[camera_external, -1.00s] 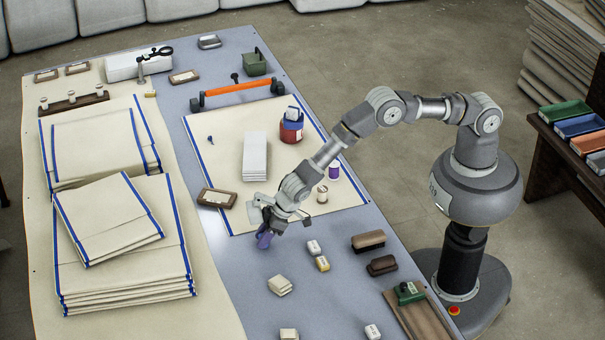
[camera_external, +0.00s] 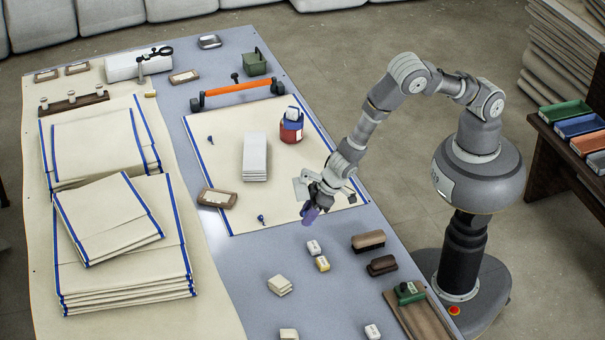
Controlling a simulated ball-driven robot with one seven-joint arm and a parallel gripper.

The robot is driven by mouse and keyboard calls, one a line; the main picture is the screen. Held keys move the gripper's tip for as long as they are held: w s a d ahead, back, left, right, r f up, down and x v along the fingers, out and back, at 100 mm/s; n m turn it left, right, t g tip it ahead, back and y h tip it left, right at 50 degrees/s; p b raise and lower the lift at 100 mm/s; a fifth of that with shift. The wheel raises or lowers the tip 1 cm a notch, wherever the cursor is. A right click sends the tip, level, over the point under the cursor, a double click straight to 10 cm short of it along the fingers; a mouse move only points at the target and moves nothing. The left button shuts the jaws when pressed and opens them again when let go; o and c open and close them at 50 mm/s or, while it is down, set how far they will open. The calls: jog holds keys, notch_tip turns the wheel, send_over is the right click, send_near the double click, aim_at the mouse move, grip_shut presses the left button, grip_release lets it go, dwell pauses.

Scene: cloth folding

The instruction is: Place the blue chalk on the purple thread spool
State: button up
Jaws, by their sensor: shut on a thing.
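My gripper (camera_external: 313,206) is shut on a small bluish-purple piece, the blue chalk (camera_external: 310,214) by its look. It holds the chalk over the lower right part of the cream mat, near the blue border. The chalk hangs below the fingers, tilted. The purple thread spool is hidden now behind my gripper and wrist. A second earlier it showed upright on the right part of the mat. Whether the chalk touches anything below it cannot be told.
White blocks (camera_external: 314,247), brown brushes (camera_external: 368,241) and a blue pin (camera_external: 261,219) lie nearby. Folded cloth piles (camera_external: 125,250) fill the left.

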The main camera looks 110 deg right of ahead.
jog(key=shift+s, duration=1)
jog(key=s+d+r+m+g+h+p, duration=0.1)
jog(key=s+d+r+m+p, duration=0.25)
jog(key=s, duration=0.65)
jog(key=s+d+r+m+g+h+p, duration=0.1)
jog(key=s+d+m+h+p, duration=0.15)
jog(key=s+d+p, duration=0.55)
jog(key=s+d+r+m+p, duration=0.1)
jog(key=s+d+r+m, duration=0.2)
jog(key=s, duration=0.9)
jog(key=w+d+b, duration=0.3)
jog(key=w, duration=0.1)
jog(key=w+d+f+b, duration=0.1)
jog(key=w+d+b, duration=0.1)
jog(key=w, duration=0.3)
jog(key=w+d+f+b, duration=0.1)
jog(key=w+d+b, duration=0.2)
jog(key=w, duration=0.2)
jog(key=shift+d+f+b, duration=0.2)
jog(key=shift+d+b, duration=0.15)
jog(key=shift+f+b, duration=0.65)
jog(key=shift+f, duration=1)
